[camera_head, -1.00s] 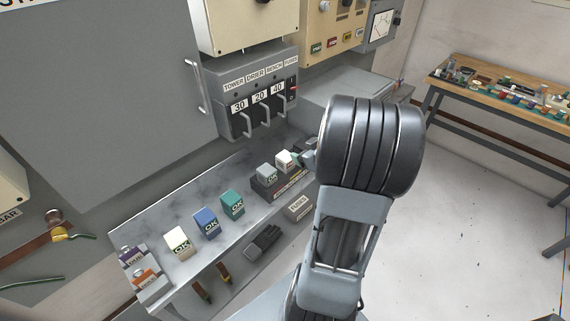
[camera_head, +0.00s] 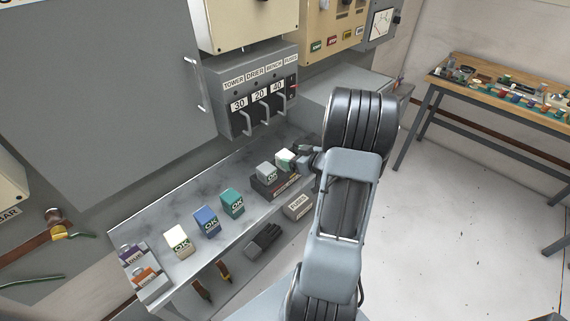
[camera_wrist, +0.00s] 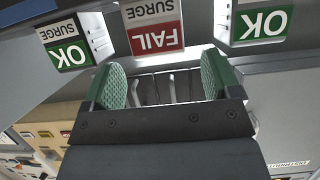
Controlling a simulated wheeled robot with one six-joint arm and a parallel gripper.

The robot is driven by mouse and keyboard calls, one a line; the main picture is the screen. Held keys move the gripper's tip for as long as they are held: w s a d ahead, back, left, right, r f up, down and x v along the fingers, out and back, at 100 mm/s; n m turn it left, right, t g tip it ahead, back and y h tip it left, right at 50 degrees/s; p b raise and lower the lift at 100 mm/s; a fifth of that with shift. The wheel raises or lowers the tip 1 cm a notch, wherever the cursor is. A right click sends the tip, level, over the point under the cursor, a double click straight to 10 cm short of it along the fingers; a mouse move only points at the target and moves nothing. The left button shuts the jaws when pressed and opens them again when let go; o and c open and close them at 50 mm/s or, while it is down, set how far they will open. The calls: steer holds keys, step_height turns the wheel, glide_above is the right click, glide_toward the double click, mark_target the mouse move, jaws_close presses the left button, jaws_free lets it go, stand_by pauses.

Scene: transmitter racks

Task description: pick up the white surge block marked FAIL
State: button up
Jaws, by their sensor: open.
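The white surge block (camera_wrist: 152,14) shows in the wrist view at top centre, its label reading SURGE over a red FAIL. In the head view a white block (camera_head: 281,162) stands on the dark rack (camera_head: 272,190), partly covered by my gripper. My gripper (camera_wrist: 160,72) is open, its two green-padded fingers apart and nothing seen between them. In the wrist view the block lies just beyond the fingertips, roughly centred on the gap; I cannot tell whether they touch. In the head view my gripper (camera_head: 296,155) is mostly hidden behind my arm.
OK-marked blocks flank the FAIL block in the wrist view, left (camera_wrist: 62,42) and right (camera_wrist: 262,22). A grey OK block (camera_head: 266,172) shares the rack. Green (camera_head: 232,203), blue (camera_head: 206,222) and cream (camera_head: 178,241) blocks stand along the shelf (camera_head: 150,215). Breaker switches (camera_head: 262,105) rise behind.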

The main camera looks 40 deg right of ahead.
mark_target(285, 154)
steer(key=shift+x, duration=2.6)
steer(key=shift+r, duration=0.1)
steer(key=shift+c, duration=0.2)
steer(key=c, duration=1)
